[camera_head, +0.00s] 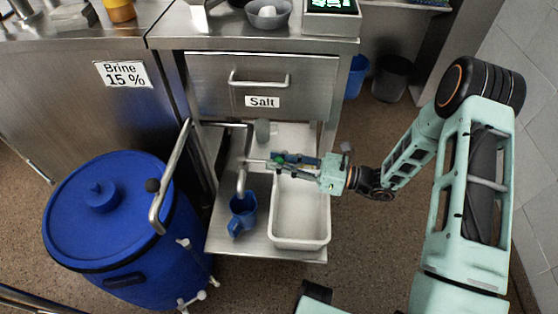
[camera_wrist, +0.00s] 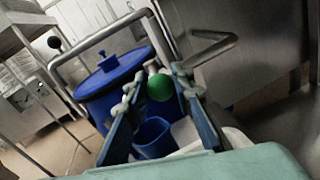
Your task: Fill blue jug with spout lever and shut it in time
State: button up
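The blue jug (camera_head: 245,205) stands upright on the steel shelf, with the downturned end of the metal spout (camera_head: 242,180) just above its rim. I see no stream of liquid, and the level inside is not clear. The lever's green knob (camera_head: 279,161) is beside the spout. My gripper (camera_head: 280,164) reaches in from the right with its blue fingers apart. In the wrist view the green knob (camera_wrist: 160,87) lies between the tips of my open gripper (camera_wrist: 157,88), nearer the right finger. The jug (camera_wrist: 153,136) shows behind the fingers there.
A white basin (camera_head: 299,243) stands right of the jug on the shelf (camera_head: 225,247). A grey cup (camera_head: 262,132) stands behind the lever, below the Salt drawer (camera_head: 300,82).

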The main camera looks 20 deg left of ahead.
aim_at(259, 162)
grip_shut()
jog(key=shift+s+d+r+m+t+p, duration=0.1)
jog(key=shift+s+m+t+p, duration=0.25)
jog(key=shift+t, duration=0.2)
jog(key=shift+s+d+m+t+p, duration=0.1)
jog(key=shift+s+m+t+p, duration=0.15)
jog(key=shift+m+t+p, duration=0.25)
jog(key=s+m+t, duration=0.1)
jog(key=t, duration=0.1)
jog(key=s+m+t+p, duration=0.1)
jog(key=shift+t, duration=0.35)
jog(key=shift+s+f+m+t+h, duration=0.2)
jog(key=shift+s+m+t+h, duration=0.05)
jog(key=shift+t+h, duration=0.05)
jog(key=o, duration=0.7)
grip_release()
jog(key=shift+c, duration=0.2)
